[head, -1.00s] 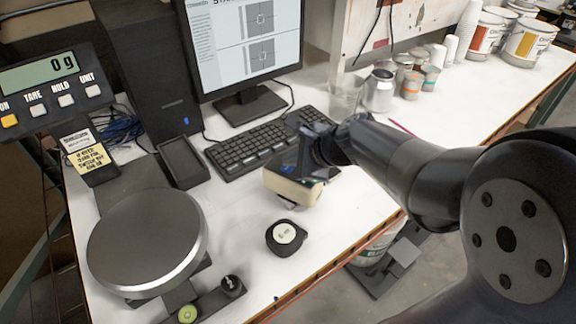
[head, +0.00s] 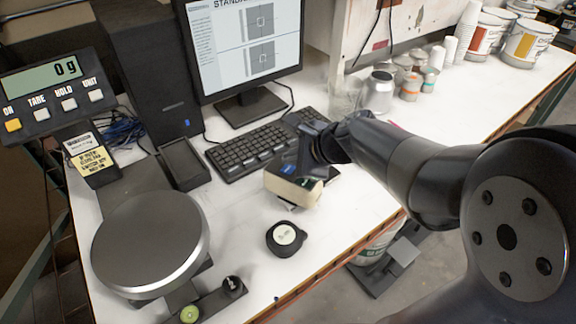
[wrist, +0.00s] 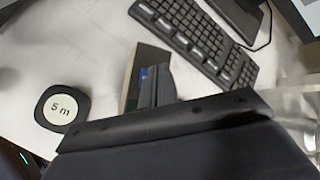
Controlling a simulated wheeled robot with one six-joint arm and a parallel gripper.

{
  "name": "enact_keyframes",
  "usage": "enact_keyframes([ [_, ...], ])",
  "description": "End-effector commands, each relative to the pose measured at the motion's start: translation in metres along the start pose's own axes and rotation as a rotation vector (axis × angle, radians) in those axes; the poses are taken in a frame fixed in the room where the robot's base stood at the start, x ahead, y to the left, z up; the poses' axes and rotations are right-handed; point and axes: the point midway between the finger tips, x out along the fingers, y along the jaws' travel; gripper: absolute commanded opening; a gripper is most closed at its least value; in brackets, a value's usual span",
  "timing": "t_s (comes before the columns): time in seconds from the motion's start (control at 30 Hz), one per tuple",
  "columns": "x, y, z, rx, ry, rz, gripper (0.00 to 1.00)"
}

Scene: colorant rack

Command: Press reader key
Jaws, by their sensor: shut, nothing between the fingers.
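A small boxy device with a cream end and a dark face with a blue patch (head: 293,188) lies on the white bench in front of the keyboard; I take it to be the reader. In the wrist view its cream side (wrist: 131,78) shows left of my fingers. My gripper (head: 304,163) is shut and empty, reaching over the device from the right. In the wrist view the fingertips of my gripper (wrist: 155,82) lie over its dark face. I cannot tell whether they touch it. The fingers hide much of the face, and no key can be made out.
A black tape disc (head: 286,238) lies in front of the device. A scale (head: 150,240) stands at left. The keyboard (head: 250,150) and monitor (head: 250,45) are behind. Cans (head: 410,86) and a clear beaker (head: 345,95) stand behind my arm.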

Motion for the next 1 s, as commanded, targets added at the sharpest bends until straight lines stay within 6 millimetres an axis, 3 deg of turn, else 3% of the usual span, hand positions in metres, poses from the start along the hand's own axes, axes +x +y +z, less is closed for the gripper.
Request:
enact_keyframes([
  [0.17, -0.003, -0.002, 0.002, 0.0, 0.0, 0.0, 0.0],
  [0.63, -0.034, -0.025, 0.025, 0.0, 0.0, 0.0, 0.0],
  [1.0, -0.035, -0.025, 0.025, 0.0, 0.0, 0.0, 0.0],
])
